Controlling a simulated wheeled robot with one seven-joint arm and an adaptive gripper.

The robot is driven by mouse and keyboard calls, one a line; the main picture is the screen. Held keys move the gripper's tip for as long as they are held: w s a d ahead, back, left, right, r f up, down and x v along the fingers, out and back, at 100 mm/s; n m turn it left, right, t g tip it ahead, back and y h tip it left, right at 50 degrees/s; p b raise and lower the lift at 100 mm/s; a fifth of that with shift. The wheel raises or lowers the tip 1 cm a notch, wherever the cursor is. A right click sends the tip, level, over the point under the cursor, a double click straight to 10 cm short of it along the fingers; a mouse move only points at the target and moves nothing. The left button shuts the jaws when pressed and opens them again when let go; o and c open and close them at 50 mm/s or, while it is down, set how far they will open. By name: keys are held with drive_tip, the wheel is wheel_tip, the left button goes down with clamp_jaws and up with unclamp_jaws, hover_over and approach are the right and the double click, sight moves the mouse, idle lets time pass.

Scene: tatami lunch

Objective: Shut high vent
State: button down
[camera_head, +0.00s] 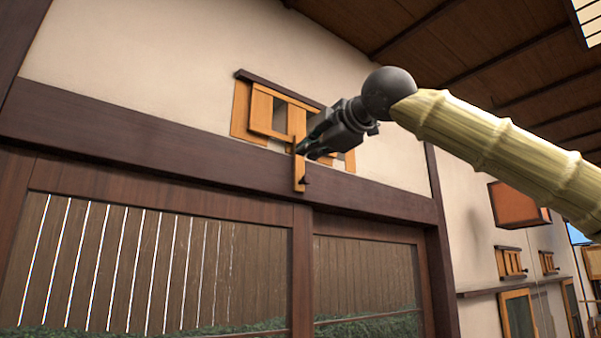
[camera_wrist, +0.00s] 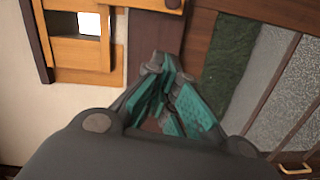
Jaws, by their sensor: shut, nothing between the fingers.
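The high vent (camera_head: 240,108) is a small orange wooden frame with slatted panels under a dark top rail, set high in the pale wall. A light gap shows between its slats in the head view, and a bright square opening shows in the wrist view beside the vent's wood (camera_wrist: 80,54). A wooden strip (camera_head: 299,172) hangs from the vent over the dark beam. My gripper (camera_head: 305,150) is just right of this strip; contact is unclear. Its teal-padded fingers (camera_wrist: 172,100) are shut and empty. My gripper and wrist hide the vent's right part.
A dark beam (camera_head: 150,137) runs below the vent, above wood-framed sliding doors (camera_head: 170,199) with glass. An orange box-shaped lamp (camera_head: 518,205) hangs at right. Smaller vents (camera_head: 509,262) sit on the far right wall. The sloped dark ceiling (camera_head: 400,25) is above.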

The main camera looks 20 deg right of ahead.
sight(300, 172)
drive_tip(key=w+p, duration=0.2)
drive_tip(key=w, duration=0.1)
drive_tip(key=w+p, duration=0.2)
drive_tip(key=w, duration=0.2)
drive_tip(key=w+d+f+p, duration=0.1)
drive_tip(key=w+p, duration=0.1)
drive_tip(key=w, duration=0.2)
drive_tip(key=shift+w, duration=0.15)
drive_tip(key=shift+w, duration=0.1)
